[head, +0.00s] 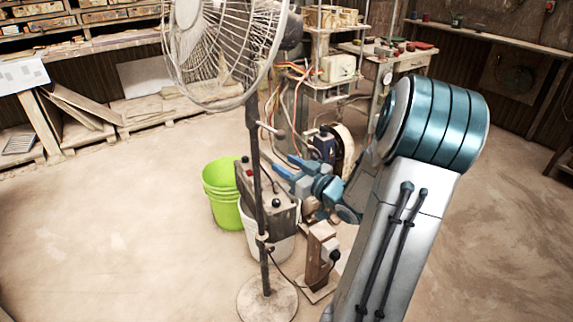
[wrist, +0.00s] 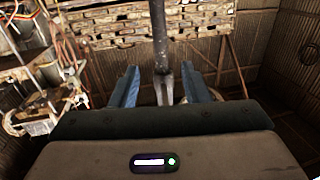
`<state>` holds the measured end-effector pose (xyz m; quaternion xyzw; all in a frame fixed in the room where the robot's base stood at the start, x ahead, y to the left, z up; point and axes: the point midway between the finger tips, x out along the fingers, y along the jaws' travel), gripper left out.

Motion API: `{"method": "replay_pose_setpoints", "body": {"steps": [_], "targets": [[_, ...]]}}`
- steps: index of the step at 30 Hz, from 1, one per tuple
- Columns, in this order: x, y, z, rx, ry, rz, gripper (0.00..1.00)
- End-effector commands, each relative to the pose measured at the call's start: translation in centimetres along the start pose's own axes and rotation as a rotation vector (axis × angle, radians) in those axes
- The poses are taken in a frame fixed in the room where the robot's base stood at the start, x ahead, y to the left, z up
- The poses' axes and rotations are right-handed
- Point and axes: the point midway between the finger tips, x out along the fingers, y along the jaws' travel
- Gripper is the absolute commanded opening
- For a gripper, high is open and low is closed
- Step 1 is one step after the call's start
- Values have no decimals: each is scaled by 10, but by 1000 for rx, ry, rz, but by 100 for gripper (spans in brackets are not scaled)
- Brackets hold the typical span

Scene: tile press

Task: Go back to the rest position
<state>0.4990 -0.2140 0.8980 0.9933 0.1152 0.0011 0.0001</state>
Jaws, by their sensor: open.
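My gripper (head: 284,172) is in the middle of the head view, low behind the fan stand and beside the grey control box. My arm reaches to it from the right, with its large teal joint raised. In the wrist view my gripper (wrist: 160,90) shows two blue fingers spread apart, with nothing held. A dark upright pole (wrist: 158,35) shows beyond and between the fingers; I cannot tell how close it is.
The fan (head: 222,50) on its thin pole stands close to my gripper. A grey control box (head: 268,215), a green bucket (head: 222,200) and a machine with cables (head: 338,68) crowd around it. Floor is clear at left and right. Shelves line the back wall.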

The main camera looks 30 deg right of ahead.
Motion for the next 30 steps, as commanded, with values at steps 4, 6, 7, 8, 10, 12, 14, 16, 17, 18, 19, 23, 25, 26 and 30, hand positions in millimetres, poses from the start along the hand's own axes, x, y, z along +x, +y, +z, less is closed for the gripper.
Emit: {"method": "replay_pose_setpoints", "body": {"steps": [4,6,7,8,10,12,14,16,17,18,19,23,25,26,30], "targets": [[0,0,0,0,0,0,42],[0,0,0,0,0,0,42],[0,0,0,0,0,0,42],[1,0,0,-1,-1,1,42],[3,-1,-1,-7,-15,6,42],[8,-4,-4,-23,-51,19,42],[14,-7,-6,-44,-103,41,42],[22,-11,-10,-75,-183,81,42],[25,-13,-13,-90,-220,99,42],[28,-16,-16,-109,-272,128,42],[29,-18,-19,-120,-310,150,42],[28,-30,-32,-158,-464,241,42],[23,-39,-41,-167,-539,285,42],[20,-43,-44,-168,-570,303,42],[3,-68,-63,-155,-710,372,42]]}}
